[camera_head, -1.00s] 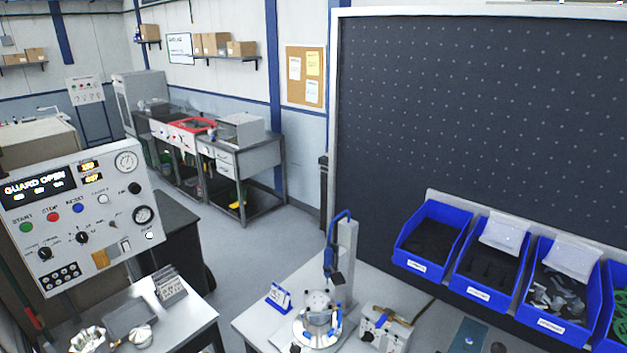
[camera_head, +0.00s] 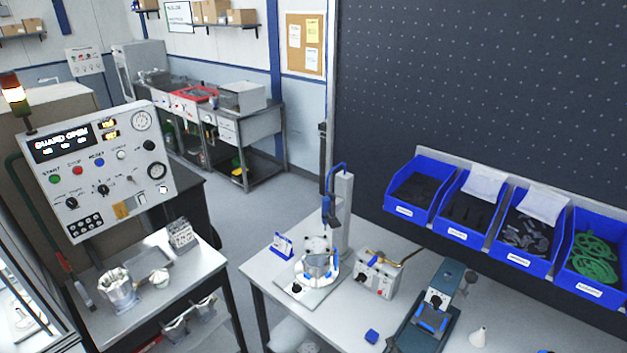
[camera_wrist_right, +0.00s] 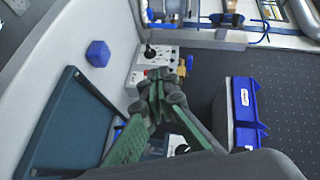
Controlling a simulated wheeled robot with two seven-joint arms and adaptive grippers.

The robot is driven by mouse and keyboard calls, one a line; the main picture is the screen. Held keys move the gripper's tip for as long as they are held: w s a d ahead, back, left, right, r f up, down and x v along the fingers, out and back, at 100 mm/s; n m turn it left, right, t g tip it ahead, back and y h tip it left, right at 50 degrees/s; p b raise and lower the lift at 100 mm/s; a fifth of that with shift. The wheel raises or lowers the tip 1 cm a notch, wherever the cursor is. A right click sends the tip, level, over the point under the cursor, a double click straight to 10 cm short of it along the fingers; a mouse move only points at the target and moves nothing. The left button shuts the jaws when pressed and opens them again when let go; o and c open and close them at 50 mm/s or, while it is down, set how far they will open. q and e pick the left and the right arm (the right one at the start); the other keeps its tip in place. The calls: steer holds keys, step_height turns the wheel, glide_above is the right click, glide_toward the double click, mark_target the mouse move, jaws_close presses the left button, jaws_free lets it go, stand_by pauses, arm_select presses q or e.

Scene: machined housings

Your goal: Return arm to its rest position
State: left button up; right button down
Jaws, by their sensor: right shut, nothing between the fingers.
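My right gripper (camera_wrist_right: 157,98) shows in the right wrist view. Its dark fingers with green ribbed sides come together at the tips, with nothing between them. It is above the worktable, with the small control box (camera_wrist_right: 150,68) beyond its tips. I cannot make out either gripper clearly in the head view. My left gripper is in neither view now.
Blue bins (camera_head: 527,250) line the pegboard (camera_head: 480,90). A control panel (camera_head: 108,170) stands left.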

steer(key=s+d+f+n+g+h, duration=0.2)
steer(key=s+d+f+n+g, duration=0.15)
steer(key=s, duration=0.65)
steer(key=s+d+f+n+g+h, duration=0.15)
steer(key=s+d+n+g, duration=0.3)
steer(key=s, duration=0.55)
steer(key=s+d+f+n+g+h, duration=0.2)
steer(key=s+d+f+n+g, duration=0.15)
steer(key=s, duration=0.75)
step_height(320, 180, down, 37)
steer(key=s+a+n+g+b, duration=0.1)
steer(key=s+a+g+b, duration=0.15)
steer(key=b, duration=0.35)
arm_select(q)
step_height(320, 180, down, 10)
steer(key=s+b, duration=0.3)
steer(key=b, duration=0.1)
arm_select(e)
steer(key=s+f, duration=1.9)
steer(key=f, duration=0.1)
steer(key=shift+d+f+n+y, duration=0.2)
steer(key=shift+d+n+y, duration=0.1)
steer(key=shift+n+y, duration=0.15)
